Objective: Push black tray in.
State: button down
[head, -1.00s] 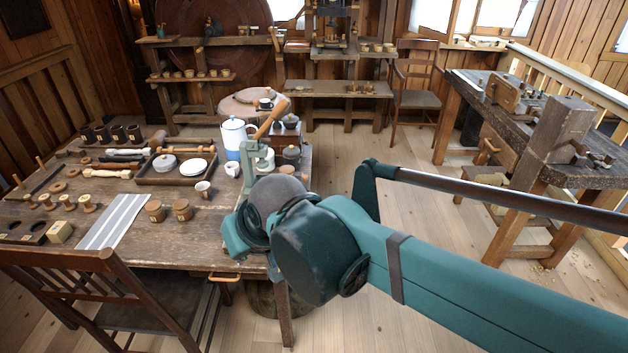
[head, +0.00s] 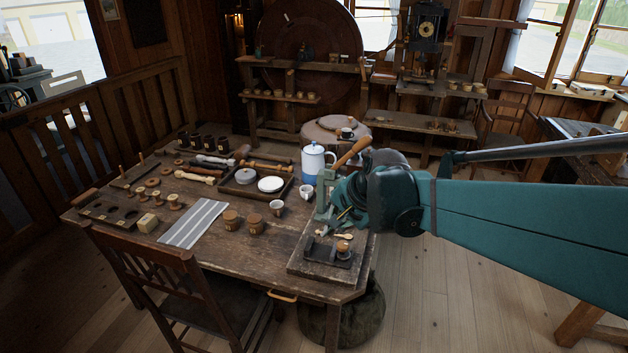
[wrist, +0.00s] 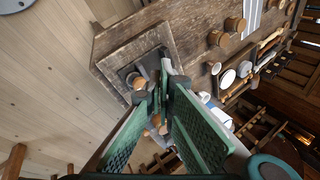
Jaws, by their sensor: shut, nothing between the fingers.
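A small black tray (head: 328,253) sits at the foot of a green lever press, on a wooden board (head: 302,266) at the table's right front corner. The tray also shows in the wrist view (wrist: 129,74), partly hidden by my fingers. My gripper (wrist: 160,88) is shut and empty, above the board close to the tray. I cannot tell whether it touches it. In the head view my gripper is mostly hidden near the press (head: 326,203).
Two wooden cups (head: 243,222), a small white cup (head: 277,207), a blue and white pot (head: 316,163) and a brown tray (head: 243,190) with dishes stand left of and behind the press. A chair (head: 170,290) is at the table's front.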

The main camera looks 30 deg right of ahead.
jog(key=d+f+m+t+y+p, duration=0.1)
jog(key=d+f+m+p, duration=0.2)
jog(key=d+m, duration=0.6)
jog(key=w+d+f+m+p, duration=0.1)
jog(key=d+f+m, duration=0.5)
jog(key=d, duration=1.9)
jog(key=shift+w+m+t+y+p, duration=0.2)
jog(key=shift+m+t+y+p, duration=0.2)
jog(key=shift+m+p, duration=0.85)
jog(key=shift+m+b, duration=0.35)
jog(key=shift+b, duration=0.05)
jog(key=w+r+b+x, duration=0.1)
jog(key=w+b+x, duration=0.1)
jog(key=x, duration=1.1)
jog(key=shift+a+r+b, duration=0.2)
jog(key=shift+r+b, duration=0.1)
jog(key=shift+r, duration=0.05)
jog(key=shift+a, duration=0.1)
